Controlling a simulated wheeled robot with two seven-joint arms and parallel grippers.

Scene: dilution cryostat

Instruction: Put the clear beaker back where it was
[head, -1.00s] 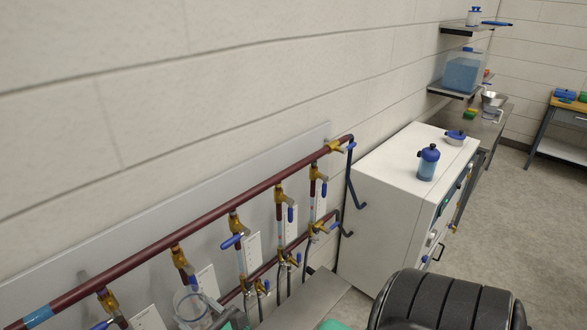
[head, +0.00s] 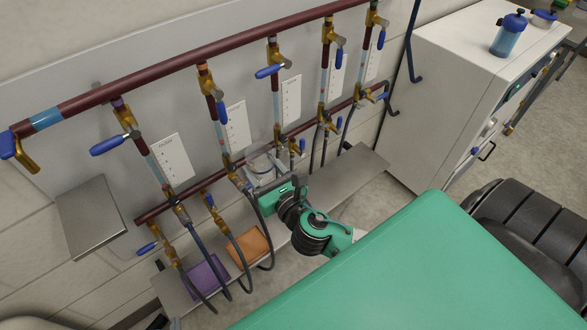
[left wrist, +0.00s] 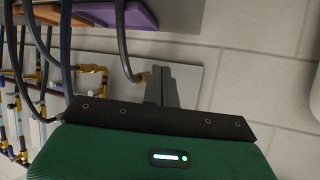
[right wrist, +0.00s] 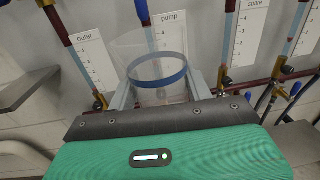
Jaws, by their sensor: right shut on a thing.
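The clear beaker (right wrist: 158,92) has a blue band and stands between the fingers of my right gripper (right wrist: 162,98) in the right wrist view. In the head view the beaker (head: 262,168) is faint, in front of the lower pipe and above the long grey shelf (head: 340,180). My right gripper (head: 278,180) is shut on it there. I cannot tell whether the beaker touches the shelf. My left gripper (left wrist: 162,85) shows in the left wrist view with its fingers close together and nothing seen between them, near the shelf's end.
Red pipes (head: 190,60) with blue-handled valves and hanging hoses run along the wall panel. An orange pad (head: 250,247) and a purple pad (head: 205,277) lie on the shelf. A small grey shelf (head: 90,212) is at left. A white cabinet (head: 450,85) bears a blue-capped bottle (head: 509,35).

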